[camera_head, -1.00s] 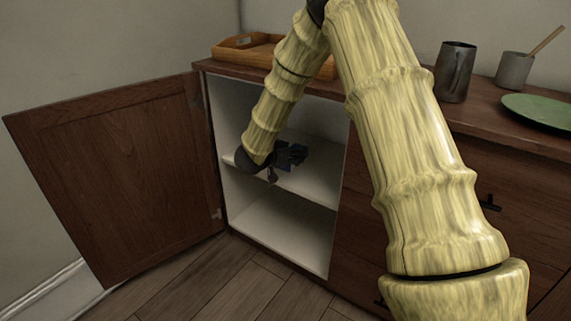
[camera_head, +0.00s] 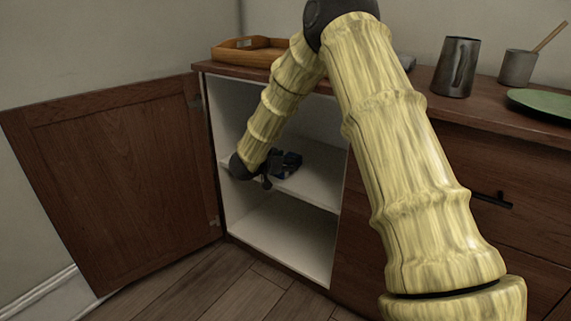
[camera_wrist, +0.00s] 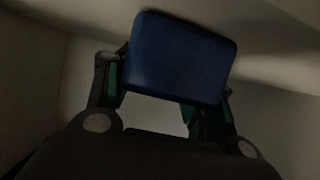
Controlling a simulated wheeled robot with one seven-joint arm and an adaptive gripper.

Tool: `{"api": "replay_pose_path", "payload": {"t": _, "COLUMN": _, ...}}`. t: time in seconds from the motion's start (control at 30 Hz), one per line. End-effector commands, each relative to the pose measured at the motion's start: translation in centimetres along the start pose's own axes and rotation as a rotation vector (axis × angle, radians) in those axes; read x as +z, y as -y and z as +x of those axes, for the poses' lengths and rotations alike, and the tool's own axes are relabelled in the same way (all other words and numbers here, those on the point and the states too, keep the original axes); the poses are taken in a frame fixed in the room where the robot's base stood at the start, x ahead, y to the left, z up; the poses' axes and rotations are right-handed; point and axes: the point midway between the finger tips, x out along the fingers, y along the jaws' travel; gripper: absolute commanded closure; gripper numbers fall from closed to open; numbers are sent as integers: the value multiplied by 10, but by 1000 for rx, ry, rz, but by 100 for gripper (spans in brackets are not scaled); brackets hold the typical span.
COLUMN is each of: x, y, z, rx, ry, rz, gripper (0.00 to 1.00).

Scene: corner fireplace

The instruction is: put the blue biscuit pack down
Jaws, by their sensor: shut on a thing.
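The blue biscuit pack (camera_wrist: 180,58) shows in the wrist view as a dark blue rounded block between the fingers. My gripper (camera_wrist: 160,92) is shut on it, one finger at each side. In the head view my gripper (camera_head: 283,164) is inside the open cabinet (camera_head: 213,160), just above or at the middle shelf (camera_head: 312,188). The pack is a small dark blue patch there, mostly covered by the gripper. I cannot tell whether the pack touches the shelf.
The cabinet door (camera_head: 115,180) stands open at the left. The lower compartment (camera_head: 285,240) looks empty. On the cabinet top are a wooden tray (camera_head: 245,57), a metal jug (camera_head: 456,68), a grey cup (camera_head: 517,68) with a wooden stick, and a green plate (camera_head: 543,103).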

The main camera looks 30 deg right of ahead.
Motion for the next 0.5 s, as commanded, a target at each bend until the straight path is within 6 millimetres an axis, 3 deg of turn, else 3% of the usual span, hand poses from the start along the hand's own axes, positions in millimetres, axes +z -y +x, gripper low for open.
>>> {"api": "replay_pose_path", "payload": {"t": 0.17, "x": 1, "y": 0, "z": 0, "rx": 0, "ry": 0, "rz": 0, "gripper": 78}}
{"api": "replay_pose_path", "payload": {"t": 0.2, "x": 1, "y": 0, "z": 1, "rx": 0, "ry": 0, "rz": 0, "gripper": 40}}
{"api": "replay_pose_path", "payload": {"t": 0.3, "x": 1, "y": 0, "z": 1, "rx": 0, "ry": 0, "rz": 0, "gripper": 21}}
{"api": "replay_pose_path", "payload": {"t": 0.5, "x": 1, "y": 0, "z": 1, "rx": 0, "ry": 0, "rz": 0, "gripper": 21}}
